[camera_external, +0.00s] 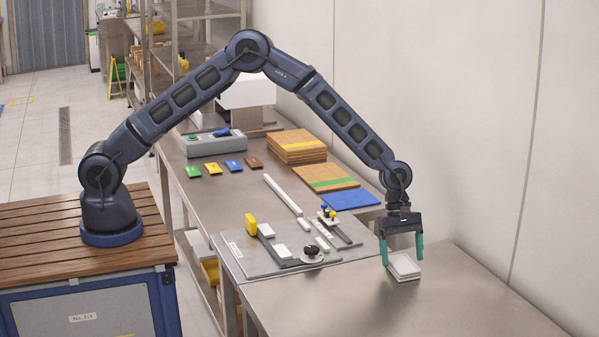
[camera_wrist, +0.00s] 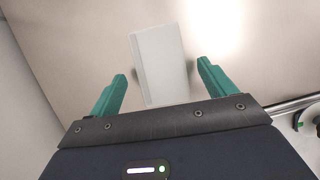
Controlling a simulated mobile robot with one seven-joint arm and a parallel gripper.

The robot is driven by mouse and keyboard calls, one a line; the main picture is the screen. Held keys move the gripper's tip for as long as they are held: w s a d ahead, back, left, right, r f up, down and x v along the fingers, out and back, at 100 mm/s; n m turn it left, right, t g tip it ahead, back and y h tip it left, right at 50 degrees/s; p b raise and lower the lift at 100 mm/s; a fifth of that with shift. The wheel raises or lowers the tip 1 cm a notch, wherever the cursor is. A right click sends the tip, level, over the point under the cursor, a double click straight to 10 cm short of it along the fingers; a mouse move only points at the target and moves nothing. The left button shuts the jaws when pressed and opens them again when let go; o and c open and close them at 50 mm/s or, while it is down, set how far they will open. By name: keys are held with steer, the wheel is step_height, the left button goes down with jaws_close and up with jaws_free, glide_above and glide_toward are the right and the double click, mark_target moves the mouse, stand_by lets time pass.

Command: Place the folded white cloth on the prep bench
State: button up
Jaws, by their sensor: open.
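The folded white cloth (camera_external: 404,268) lies flat on the steel bench top (camera_external: 470,300), near the right edge of the grey board. It also shows in the wrist view (camera_wrist: 160,65), a pale rectangle ahead of and between the green fingers. My gripper (camera_external: 403,252) is low over the bench, pointing down, with its two green fingers apart on either side of the cloth. In the wrist view (camera_wrist: 160,85) there is a gap between each finger and the cloth. Whether the fingertips touch the bench cannot be told.
A grey board (camera_external: 255,262) with clamps and small parts lies left of the cloth. Behind it are a blue mat (camera_external: 351,199), cardboard stacks (camera_external: 297,146), coloured cards (camera_external: 213,168) and a grey control box (camera_external: 215,145). The wall stands close at right. The bench's front right is clear.

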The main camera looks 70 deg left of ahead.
steer(key=s+a+r+m+t+y, duration=0.1)
steer(key=s+a+r+m, duration=0.15)
steer(key=a+r, duration=0.75)
steer(key=s+a+r+m, duration=0.25)
steer(key=a+r, duration=0.35)
steer(key=r, duration=0.8)
steer(key=s+a+r+m+t+y, duration=0.2)
steer(key=s+a+r+m, duration=0.2)
steer(key=s+a+r, duration=0.7)
steer(key=s+a+r+m, duration=0.3)
steer(key=s+a, duration=0.9)
steer(key=s, duration=0.3)
steer(key=s+a+f+m+t, duration=0.1)
steer(key=s+a+m, duration=0.1)
steer(key=s, duration=0.6)
steer(key=s+a+f+m+t+y, duration=0.1)
steer(key=s+a+f+m, duration=0.1)
steer(key=s+a, duration=0.3)
steer(key=s, duration=0.3)
steer(key=shift+s+a+m+y, duration=0.3)
steer(key=shift+s+m, duration=0.1)
